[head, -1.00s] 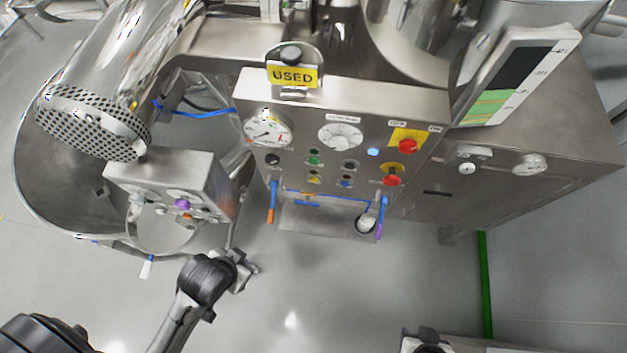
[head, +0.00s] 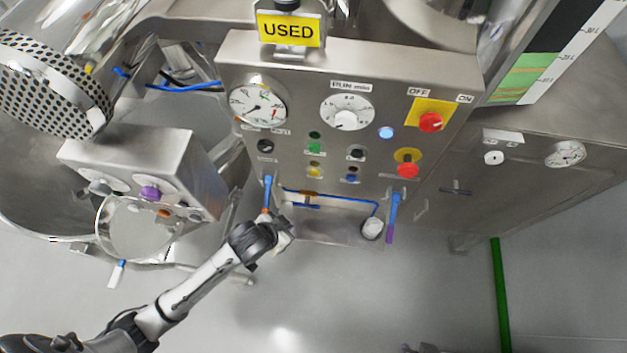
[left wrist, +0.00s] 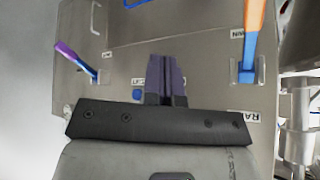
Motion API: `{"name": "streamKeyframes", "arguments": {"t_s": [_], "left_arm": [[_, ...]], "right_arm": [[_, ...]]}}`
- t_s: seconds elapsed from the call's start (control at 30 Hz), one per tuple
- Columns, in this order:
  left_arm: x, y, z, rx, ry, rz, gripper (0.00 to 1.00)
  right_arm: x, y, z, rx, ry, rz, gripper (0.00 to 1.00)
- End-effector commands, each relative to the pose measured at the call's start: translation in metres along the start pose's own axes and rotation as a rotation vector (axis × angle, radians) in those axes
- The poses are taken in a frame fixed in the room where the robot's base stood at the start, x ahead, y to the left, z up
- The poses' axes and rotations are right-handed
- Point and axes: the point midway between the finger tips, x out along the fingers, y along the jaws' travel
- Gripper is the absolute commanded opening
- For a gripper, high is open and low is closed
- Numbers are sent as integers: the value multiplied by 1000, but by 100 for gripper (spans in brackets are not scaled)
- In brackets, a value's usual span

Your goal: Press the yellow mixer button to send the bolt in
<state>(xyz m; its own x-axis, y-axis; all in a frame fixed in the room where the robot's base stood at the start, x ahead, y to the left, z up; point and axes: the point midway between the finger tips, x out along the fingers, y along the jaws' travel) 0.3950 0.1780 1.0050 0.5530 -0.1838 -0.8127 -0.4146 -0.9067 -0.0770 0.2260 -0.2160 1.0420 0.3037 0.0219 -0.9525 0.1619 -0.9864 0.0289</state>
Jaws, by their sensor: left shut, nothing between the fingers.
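The yellow button (head: 314,170) is small and sits on the front of the steel control panel (head: 290,70), just below a green button (head: 314,146) in the head view. My left gripper (head: 284,232) is below the panel's button rows, near the lower end of the orange-tipped blue handle, apart from the yellow button. In the left wrist view its dark fingers (left wrist: 166,80) are together, empty, with a blue button (left wrist: 138,95) beside them. The yellow button does not show there. My right gripper cannot be made out; only a dark sliver shows at the head view's bottom edge.
A red knob (head: 430,122) and a red button (head: 408,170) sit at the panel's right. A smaller control box (head: 150,165) stands left. Open floor lies in front.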

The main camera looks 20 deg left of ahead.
Motion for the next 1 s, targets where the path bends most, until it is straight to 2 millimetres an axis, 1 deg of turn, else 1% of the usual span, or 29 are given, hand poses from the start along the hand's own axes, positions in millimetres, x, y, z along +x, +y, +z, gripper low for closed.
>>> {"name": "streamKeyframes", "arguments": {"t_s": [0.03, 0.1, 0.2, 0.3, 0.43, 0.5, 0.63, 0.77, 1.0], "left_arm": [[12, 5, 3, -21, 33, 28, 0], [24, 12, 2, -69, 94, 69, 0], [36, 20, -3, -148, 191, 120, 0], [41, 23, -12, -229, 293, 160, 0], [37, 22, -28, -320, 421, 203, 0], [32, 22, -38, -358, 484, 225, 0], [24, 21, -51, -411, 569, 255, 0], [19, 20, -57, -447, 615, 274, 0], [19, 20, -58, -470, 615, 282, 0]], "right_arm": [[0, 0, 0, 0, 1, 0, 43], [-3, 0, -1, 0, 2, 0, 43], [-3, 0, -1, -1, 4, 1, 43], [-3, 1, -1, -3, 4, 2, 43], [-3, 2, -1, -8, 3, 6, 43], [-3, 3, -1, -10, 3, 8, 43], [-3, 3, -1, -10, 2, 8, 43], [-3, 3, -1, -10, 2, 8, 43], [-3, 2, -1, -6, 3, 5, 43]]}}
